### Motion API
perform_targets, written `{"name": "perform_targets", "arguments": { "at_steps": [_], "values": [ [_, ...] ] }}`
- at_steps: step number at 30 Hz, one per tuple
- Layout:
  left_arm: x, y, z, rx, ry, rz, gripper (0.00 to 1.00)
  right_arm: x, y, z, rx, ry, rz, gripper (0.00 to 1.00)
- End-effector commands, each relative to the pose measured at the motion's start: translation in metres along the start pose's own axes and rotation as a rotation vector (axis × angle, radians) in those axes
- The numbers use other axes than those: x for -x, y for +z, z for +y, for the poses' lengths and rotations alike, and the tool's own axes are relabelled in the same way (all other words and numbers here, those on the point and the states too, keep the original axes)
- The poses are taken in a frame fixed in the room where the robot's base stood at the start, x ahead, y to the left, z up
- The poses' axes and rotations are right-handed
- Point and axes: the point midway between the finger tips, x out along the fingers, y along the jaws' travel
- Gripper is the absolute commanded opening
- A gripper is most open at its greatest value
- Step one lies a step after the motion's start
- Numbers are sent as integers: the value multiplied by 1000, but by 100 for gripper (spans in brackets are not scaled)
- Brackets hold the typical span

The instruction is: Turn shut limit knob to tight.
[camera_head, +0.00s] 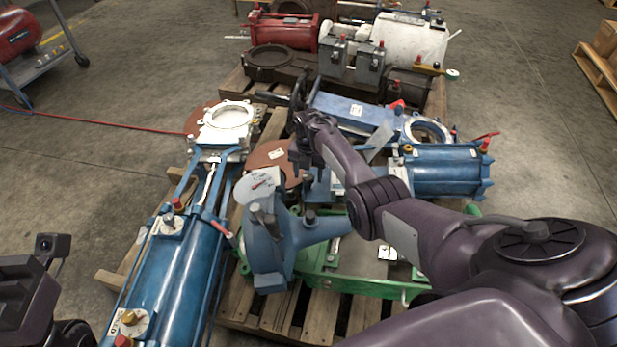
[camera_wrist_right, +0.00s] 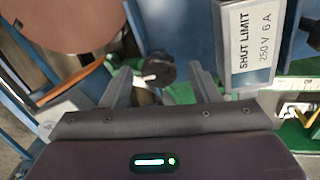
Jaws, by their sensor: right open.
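The shut limit knob (camera_wrist_right: 158,68) is small and black with a white pointer mark toward its lower left, in the right wrist view. The plate (camera_wrist_right: 250,42) reading "SHUT LIMIT 250 V 6 A" is on a grey block to its right. My right gripper (camera_wrist_right: 160,75) is open, one finger on each side of the knob, with gaps visible; whether it reaches the knob's depth is unclear. In the head view my right gripper (camera_head: 299,158) is over the pallet's middle, and I cannot make out the knob there. Part of my left arm's end (camera_head: 25,290) shows at lower left, its fingers not visible. No "tight" mark is readable.
A blue valve with a long cylinder (camera_head: 180,265) lies left on the pallet. A blue bracket with a round white dial (camera_head: 258,185) stands near my right gripper. A green frame (camera_head: 350,285) lies in front. A blue cylinder (camera_head: 440,172) lies right. The concrete floor (camera_head: 130,80) is open at left.

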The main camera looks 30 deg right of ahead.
Motion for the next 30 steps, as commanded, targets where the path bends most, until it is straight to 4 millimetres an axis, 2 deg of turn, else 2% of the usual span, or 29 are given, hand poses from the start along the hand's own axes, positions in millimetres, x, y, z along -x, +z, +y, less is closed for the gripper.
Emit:
{"name": "perform_targets", "arguments": {
  "at_steps": [10,20,30],
  "values": [
    [0,0,0,0,1,1,36,-3,0,0,0,0,-1,54],
    [0,0,0,0,2,1,36,-3,0,0,0,0,-1,11],
    [-4,0,0,0,1,0,36,-1,0,0,-54,1,-5,11]
  ]
}}
